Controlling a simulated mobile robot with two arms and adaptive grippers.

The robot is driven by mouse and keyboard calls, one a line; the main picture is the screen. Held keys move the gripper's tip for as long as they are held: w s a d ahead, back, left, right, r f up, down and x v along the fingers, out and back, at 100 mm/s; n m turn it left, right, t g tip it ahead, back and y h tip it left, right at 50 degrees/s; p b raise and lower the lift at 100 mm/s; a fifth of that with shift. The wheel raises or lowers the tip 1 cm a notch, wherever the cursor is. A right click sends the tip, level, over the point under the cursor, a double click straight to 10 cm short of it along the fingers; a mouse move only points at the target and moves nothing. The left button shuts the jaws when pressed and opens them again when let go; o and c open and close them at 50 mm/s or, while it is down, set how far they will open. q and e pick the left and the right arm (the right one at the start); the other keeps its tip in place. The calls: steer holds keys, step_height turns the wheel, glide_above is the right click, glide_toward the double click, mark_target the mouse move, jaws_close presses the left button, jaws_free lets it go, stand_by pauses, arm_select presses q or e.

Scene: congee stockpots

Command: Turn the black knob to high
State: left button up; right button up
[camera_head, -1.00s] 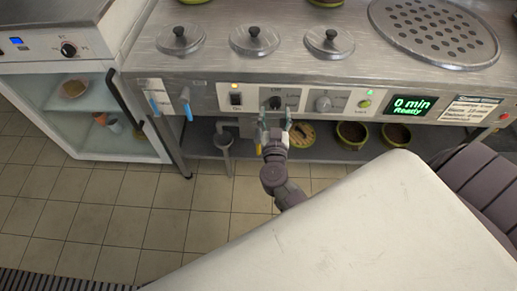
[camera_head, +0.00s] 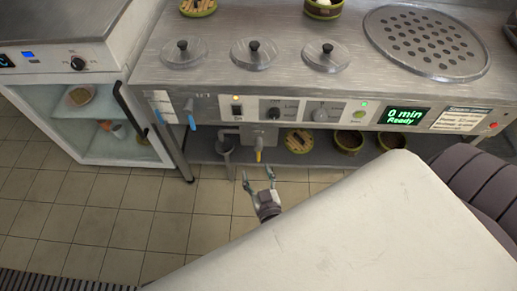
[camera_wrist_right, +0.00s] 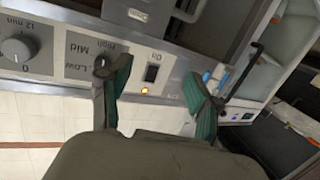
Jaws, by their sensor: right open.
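The black knob (camera_head: 274,113) sits on the steel front panel, right of the power switch (camera_head: 237,111). In the right wrist view, the knob (camera_wrist_right: 101,63) is partly hidden behind one finger, with Low, Mid and High labels beside it. Its pointer is too small to read surely. My right gripper (camera_head: 259,177) is open and empty, below and in front of the panel, clear of the knob. In the wrist view my right gripper (camera_wrist_right: 156,78) has its fingers spread on either side of the switch. My left gripper is not in view.
A grey timer knob (camera_head: 320,114) and a green-lit button (camera_head: 359,114) are to the right of the black knob. Blue-handled taps (camera_head: 191,121) are at left. A yellow-handled valve (camera_head: 258,155) hangs under the panel. Bowls (camera_head: 349,141) stand on the lower shelf.

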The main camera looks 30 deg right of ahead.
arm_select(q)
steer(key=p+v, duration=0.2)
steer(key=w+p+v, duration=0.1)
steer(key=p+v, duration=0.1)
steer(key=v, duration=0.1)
arm_select(e)
steer(key=s+a+f+n+g+y, duration=0.1)
steer(key=s+a+f+g+y, duration=0.1)
steer(key=f, duration=0.4)
steer(key=s+a+f+n+g+y, duration=0.1)
steer(key=s+f+n+g+y, duration=0.1)
steer(key=s+f, duration=0.3)
steer(key=shift+s+a+f+n+g+y, duration=0.3)
steer(key=shift+a+f+g+y, duration=0.15)
steer(key=shift+f, duration=0.3)
